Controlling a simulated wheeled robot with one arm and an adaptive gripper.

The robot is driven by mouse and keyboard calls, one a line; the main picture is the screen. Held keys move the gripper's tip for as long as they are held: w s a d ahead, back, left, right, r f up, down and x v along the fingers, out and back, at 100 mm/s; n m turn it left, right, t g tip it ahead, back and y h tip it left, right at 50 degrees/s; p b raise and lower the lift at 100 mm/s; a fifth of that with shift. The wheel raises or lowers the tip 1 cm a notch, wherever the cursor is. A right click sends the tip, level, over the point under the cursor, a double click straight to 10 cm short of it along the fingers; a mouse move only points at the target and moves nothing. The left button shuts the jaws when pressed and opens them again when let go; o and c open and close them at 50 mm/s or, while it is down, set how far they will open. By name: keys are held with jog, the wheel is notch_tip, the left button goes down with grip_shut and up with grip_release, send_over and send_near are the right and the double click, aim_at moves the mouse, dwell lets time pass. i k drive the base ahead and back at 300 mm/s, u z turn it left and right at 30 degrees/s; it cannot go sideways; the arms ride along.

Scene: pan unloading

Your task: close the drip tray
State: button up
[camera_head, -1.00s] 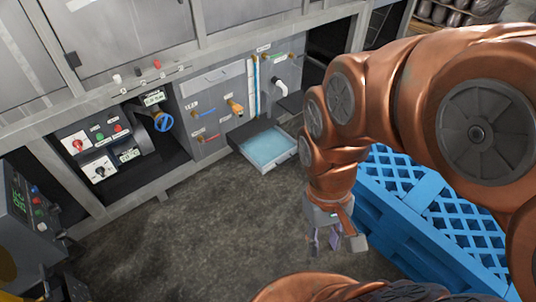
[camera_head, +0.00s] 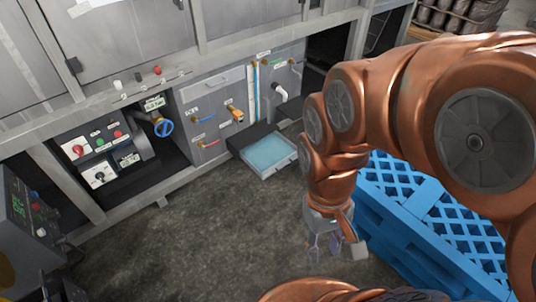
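The drip tray (camera_head: 291,160) is a shallow grey drawer with a pale blue inside. It sticks out, open, from the foot of the grey machine panel, low over the floor. My gripper (camera_head: 325,250) hangs at the end of my copper-coloured arm, in front of the tray and to its right in the picture. It points down and is apart from the tray. Its fingers look spread, with nothing seen between them, though they are small and partly blurred.
A blue plastic pallet (camera_head: 410,215) lies right of my gripper. The machine panel (camera_head: 215,115) has several valves and a white spout (camera_head: 280,92) above the tray. A control box (camera_head: 25,205) stands at the left. The dark floor (camera_head: 200,220) before the machine is clear.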

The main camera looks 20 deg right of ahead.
aim_at(269, 154)
jog(key=u, duration=0.7)
jog(key=i, duration=1.2)
jog(key=z, duration=0.5)
